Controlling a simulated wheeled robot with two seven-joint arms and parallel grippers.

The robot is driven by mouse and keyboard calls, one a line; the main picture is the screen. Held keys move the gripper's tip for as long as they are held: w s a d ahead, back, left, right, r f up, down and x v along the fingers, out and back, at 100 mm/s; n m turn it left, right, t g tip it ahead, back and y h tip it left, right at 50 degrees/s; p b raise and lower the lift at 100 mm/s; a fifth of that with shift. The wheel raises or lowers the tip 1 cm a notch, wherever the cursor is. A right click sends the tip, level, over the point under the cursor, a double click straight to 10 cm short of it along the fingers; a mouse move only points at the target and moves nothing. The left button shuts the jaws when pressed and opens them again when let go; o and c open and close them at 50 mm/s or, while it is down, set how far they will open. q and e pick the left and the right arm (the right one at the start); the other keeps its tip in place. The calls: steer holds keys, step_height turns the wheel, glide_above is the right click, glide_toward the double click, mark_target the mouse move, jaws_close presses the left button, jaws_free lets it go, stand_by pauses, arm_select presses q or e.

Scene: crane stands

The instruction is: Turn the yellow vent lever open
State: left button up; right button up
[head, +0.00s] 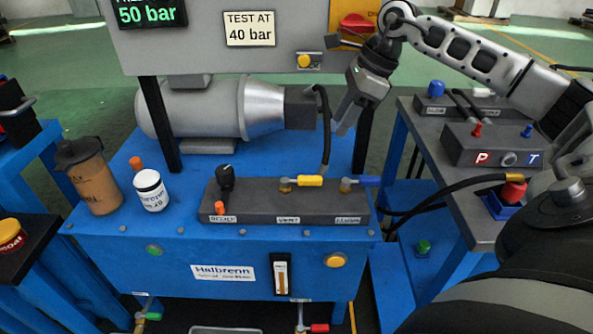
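The yellow vent lever (311,180) sits on a small brass valve on top of the dark valve block (260,205), above a white label that seems to read VENT. The lever lies level and points right, along the block. My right gripper (343,131) hangs above and a little right of the lever in the picture, apart from it, with its fingers pointing down. Nothing shows between its fingers, and their gap is not clear from this angle. My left gripper is not in view.
A blue lever (368,181) on a second brass valve is close right of the yellow one. A black knob (225,178) stands at the block's left. A black hose (325,130) rises behind the levers. A white jar (151,190) and brown container (90,178) stand left.

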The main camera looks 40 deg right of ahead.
mark_target(310, 177)
steer(key=x, duration=1)
steer(key=b+x, duration=0.1)
steer(key=x, duration=0.4)
steer(key=shift+d+f, duration=0.2)
steer(key=shift+f, duration=0.15)
jaws_close()
